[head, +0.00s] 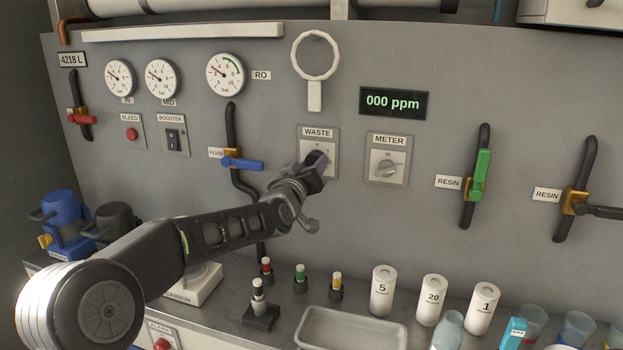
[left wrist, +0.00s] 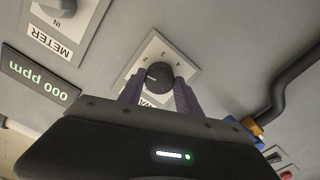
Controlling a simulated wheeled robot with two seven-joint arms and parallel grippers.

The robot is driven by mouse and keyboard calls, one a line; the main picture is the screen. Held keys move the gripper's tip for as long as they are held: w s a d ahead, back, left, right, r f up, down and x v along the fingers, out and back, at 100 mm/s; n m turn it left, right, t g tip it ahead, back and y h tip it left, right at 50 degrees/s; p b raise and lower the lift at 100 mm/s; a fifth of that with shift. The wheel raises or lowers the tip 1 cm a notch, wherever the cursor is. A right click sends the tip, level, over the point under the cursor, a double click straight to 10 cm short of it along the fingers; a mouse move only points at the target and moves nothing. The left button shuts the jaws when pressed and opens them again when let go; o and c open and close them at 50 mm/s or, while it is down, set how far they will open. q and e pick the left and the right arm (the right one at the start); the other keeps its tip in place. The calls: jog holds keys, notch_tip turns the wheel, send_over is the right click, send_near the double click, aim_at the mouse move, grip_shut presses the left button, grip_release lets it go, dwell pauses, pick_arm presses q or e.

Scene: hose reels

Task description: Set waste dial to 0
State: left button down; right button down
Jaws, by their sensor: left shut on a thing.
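The waste dial is a round black knob (left wrist: 158,75) on a pale square plate, which shows in the head view (head: 331,140) under the label WASTE (head: 318,133). In the wrist view the panel appears turned over. In the head view the gripper hides the knob. My right gripper is not in view.
The METER selector (head: 386,165) sits just right of the waste plate. A blue-handled valve (head: 242,163) is close on the left, and a ring on a stem (head: 315,58) is above. The display (head: 393,103) reads 000 ppm. Bottles and a tray (head: 352,328) stand on the counter below.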

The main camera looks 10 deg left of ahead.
pick_arm(q)
jog(key=shift+n+b, duration=4.1)
jog(key=shift+n, duration=3.8)
jog(key=shift+r, duration=0.1)
jog(key=c, duration=0.8)
grip_release()
jog(key=shift+c, duration=0.2)
